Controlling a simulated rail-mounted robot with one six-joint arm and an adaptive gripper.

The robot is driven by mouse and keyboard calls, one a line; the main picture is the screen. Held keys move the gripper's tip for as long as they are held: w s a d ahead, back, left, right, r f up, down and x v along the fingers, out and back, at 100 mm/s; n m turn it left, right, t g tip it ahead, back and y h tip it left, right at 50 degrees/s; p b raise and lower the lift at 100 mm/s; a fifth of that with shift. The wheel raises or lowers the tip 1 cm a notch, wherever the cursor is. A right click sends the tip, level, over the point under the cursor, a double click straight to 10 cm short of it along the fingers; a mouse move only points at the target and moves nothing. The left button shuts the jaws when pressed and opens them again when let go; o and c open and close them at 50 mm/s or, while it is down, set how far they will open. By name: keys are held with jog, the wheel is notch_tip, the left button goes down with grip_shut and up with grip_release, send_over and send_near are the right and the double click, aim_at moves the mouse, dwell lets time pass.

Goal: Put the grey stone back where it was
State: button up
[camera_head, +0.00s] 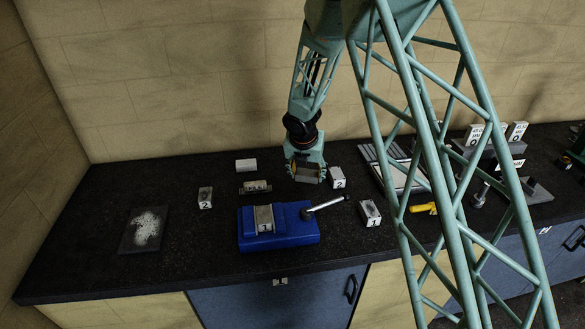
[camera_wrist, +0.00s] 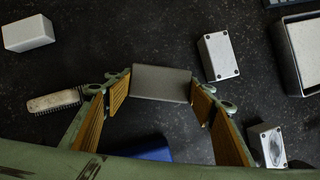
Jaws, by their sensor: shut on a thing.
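My gripper (camera_head: 306,170) hangs over the dark worktop, behind the blue fixture (camera_head: 290,232). It is shut on the grey stone (camera_wrist: 162,82), a flat, dark grey rectangular block held between the finger pads. In the head view the stone (camera_head: 307,173) shows between the fingers, seemingly just above the worktop; I cannot tell whether it touches. The blue fixture has a small metal holder on top and a lever at its right. In the wrist view only a blue corner of the fixture (camera_wrist: 152,149) shows below the stone.
A white block (camera_head: 246,165) and a brush (camera_head: 255,187) lie left of my gripper. Small numbered boxes stand right (camera_head: 338,178), front right (camera_head: 370,213) and left (camera_head: 205,197). A dark slab with white powder (camera_head: 147,229) lies far left. A tray (camera_head: 405,177) lies right.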

jog(key=shift+w, duration=0.1)
jog(key=w+a+p, duration=0.1)
jog(key=w+a, duration=0.1)
jog(key=w, duration=0.2)
jog(key=w+a+f+p, duration=0.1)
jog(key=w+a, duration=0.2)
jog(key=w, duration=0.2)
jog(key=w+a+p, duration=0.1)
jog(key=w+a, duration=0.1)
jog(key=w, duration=0.3)
jog(key=shift+a+f+p, duration=0.25)
jog(key=shift+a+p, duration=0.1)
jog(key=shift+s, duration=0.1)
jog(key=shift+f, duration=0.15)
jog(key=shift+f, duration=1.55)
jog(key=shift+f, duration=0.15)
jog(key=o, duration=0.8)
